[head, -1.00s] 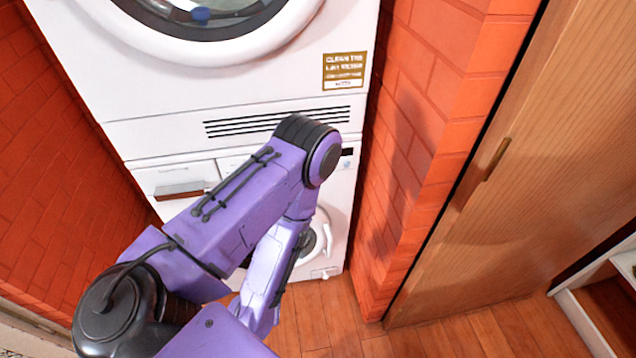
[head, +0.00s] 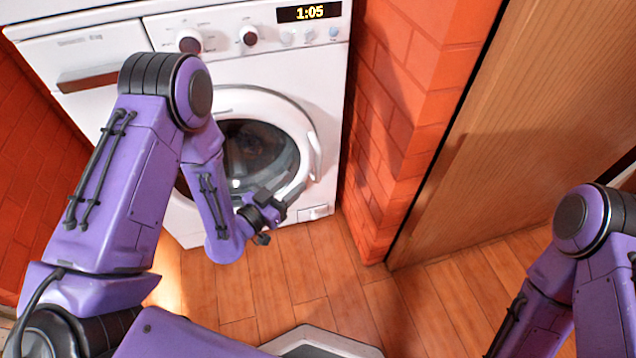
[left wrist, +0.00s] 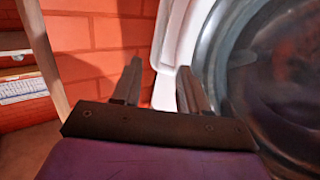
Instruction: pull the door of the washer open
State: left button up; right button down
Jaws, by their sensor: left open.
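The white washer (head: 320,90) stands against the brick wall, with its round door (head: 265,98) facing me and looking shut. The door has a white rim, dark glass (head: 262,150) and a pale handle (head: 315,158) on its right side. My left gripper (head: 279,210) is open and empty at the lower right of the door, below the handle. In the left wrist view, the open fingers (left wrist: 160,78) point toward the white rim (left wrist: 177,35) and a white handle part (left wrist: 164,88), which shows between them. Contact cannot be told. My right gripper is out of view.
A red brick pillar (head: 400,130) stands close to the washer's right side, with a wooden door (head: 500,160) beyond it. A drawer (head: 75,55) and knobs top the washer. Wooden floor (head: 330,285) is clear in front.

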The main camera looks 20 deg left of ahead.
aim_at(316, 162)
pick_arm(q)
jog(key=x, duration=1.1)
jog(key=shift+d+r+b, duration=0.1)
jog(key=shift+r+b, duration=0.25)
jog(key=shift+b, duration=0.05)
jog(key=shift+s, duration=0.1)
grip_shut()
